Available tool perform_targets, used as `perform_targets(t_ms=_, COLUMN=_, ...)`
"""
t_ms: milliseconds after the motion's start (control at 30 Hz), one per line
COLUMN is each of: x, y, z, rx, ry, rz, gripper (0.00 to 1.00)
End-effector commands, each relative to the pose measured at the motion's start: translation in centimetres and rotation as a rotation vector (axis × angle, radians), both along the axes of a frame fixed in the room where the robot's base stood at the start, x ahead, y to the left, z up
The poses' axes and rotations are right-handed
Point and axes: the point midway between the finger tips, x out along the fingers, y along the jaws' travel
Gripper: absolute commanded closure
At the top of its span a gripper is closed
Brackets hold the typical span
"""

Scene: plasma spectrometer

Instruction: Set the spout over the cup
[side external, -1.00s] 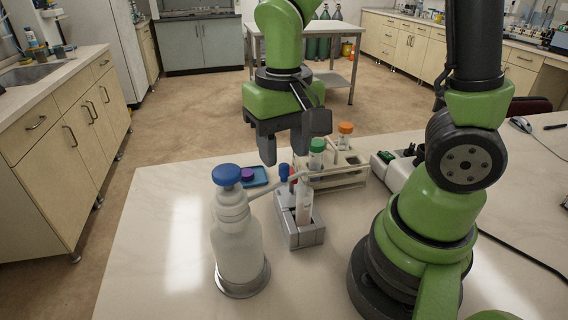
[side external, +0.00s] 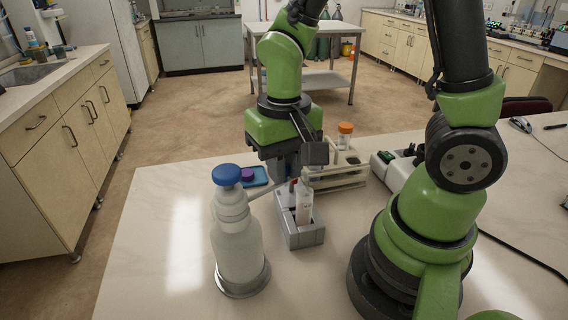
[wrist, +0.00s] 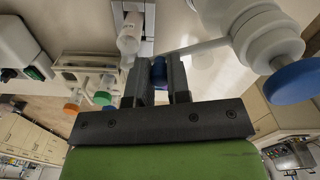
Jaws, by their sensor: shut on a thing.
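A translucent dispenser bottle (side external: 238,245) with a blue cap (side external: 227,174) stands upright at the front left. Its thin white spout (side external: 264,190) reaches right toward the grey holder; the bottle's blue cap also shows in the wrist view (wrist: 296,82). A pale upright cup (side external: 304,209) like a vial stands in the grey metal holder (side external: 302,236). My gripper (side external: 286,178) is low behind the spout's end, shut on a small blue piece (wrist: 159,70). The spout passes just by the fingertips in the wrist view. I cannot tell whether its tip lies over the cup.
A beige rack (side external: 345,178) with an orange-capped tube (side external: 345,133) stands close behind; its green cap (wrist: 102,98) shows in the wrist view. A blue tray (side external: 258,181) holds a purple piece. A white device (side external: 392,168) lies at right.

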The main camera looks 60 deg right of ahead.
Motion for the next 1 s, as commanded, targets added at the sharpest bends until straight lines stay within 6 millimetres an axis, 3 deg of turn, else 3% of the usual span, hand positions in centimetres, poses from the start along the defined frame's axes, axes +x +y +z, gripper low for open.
perform_targets(t_ms=433, x=1.4, y=-0.4, z=0.0, rx=0.000, ry=-0.001, rz=0.143, gripper=1.00)
perform_targets(t_ms=1000, x=6.1, y=-0.2, z=0.0, rx=-0.001, ry=-0.002, rz=0.668, gripper=1.00)
